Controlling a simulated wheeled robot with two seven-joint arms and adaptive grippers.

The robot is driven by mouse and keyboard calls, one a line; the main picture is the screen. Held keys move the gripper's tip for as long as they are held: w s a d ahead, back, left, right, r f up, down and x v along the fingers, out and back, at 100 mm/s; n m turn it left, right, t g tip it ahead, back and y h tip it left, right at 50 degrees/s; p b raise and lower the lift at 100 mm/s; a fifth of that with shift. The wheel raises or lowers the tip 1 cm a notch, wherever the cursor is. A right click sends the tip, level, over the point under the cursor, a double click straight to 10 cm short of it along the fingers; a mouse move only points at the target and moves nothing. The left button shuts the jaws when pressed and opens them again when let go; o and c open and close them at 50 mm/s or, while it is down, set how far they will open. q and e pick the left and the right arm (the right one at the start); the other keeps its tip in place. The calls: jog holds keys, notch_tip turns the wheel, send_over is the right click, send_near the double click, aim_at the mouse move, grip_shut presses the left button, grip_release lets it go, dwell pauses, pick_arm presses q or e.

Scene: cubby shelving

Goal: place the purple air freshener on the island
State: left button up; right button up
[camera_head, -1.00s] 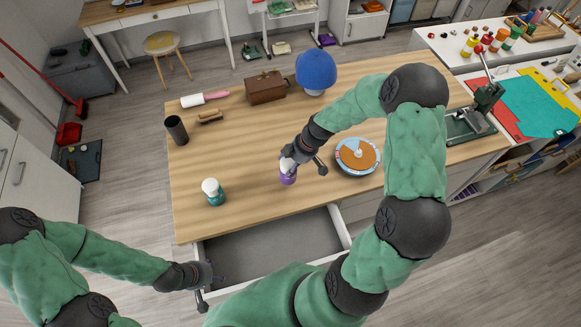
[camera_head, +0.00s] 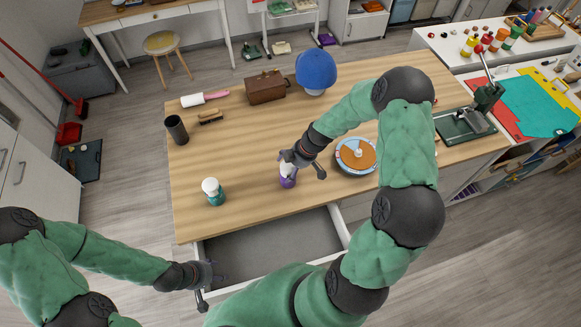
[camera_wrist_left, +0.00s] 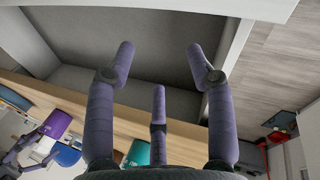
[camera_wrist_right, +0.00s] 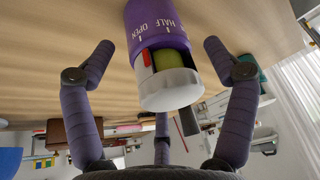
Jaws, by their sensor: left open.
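The purple air freshener (camera_head: 288,181) stands upright on the wooden island top (camera_head: 245,150), near its front edge. In the right wrist view the purple air freshener (camera_wrist_right: 165,28) shows its white end and a green part inside, with the fingers spread on either side and apart from it. My right gripper (camera_head: 301,166) is open, just above and behind the freshener. My left gripper (camera_head: 210,286) is open and empty by the front left corner of the open drawer (camera_head: 275,246); its spread fingers also show in the left wrist view (camera_wrist_left: 158,62).
A teal-and-white bottle (camera_head: 214,192) stands left of the freshener. A round orange-and-blue disc (camera_head: 357,156) lies to its right. The middle of the top is clear.

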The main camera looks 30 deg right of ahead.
jog(key=shift+r, duration=0.1)
jog(key=v, duration=1.2)
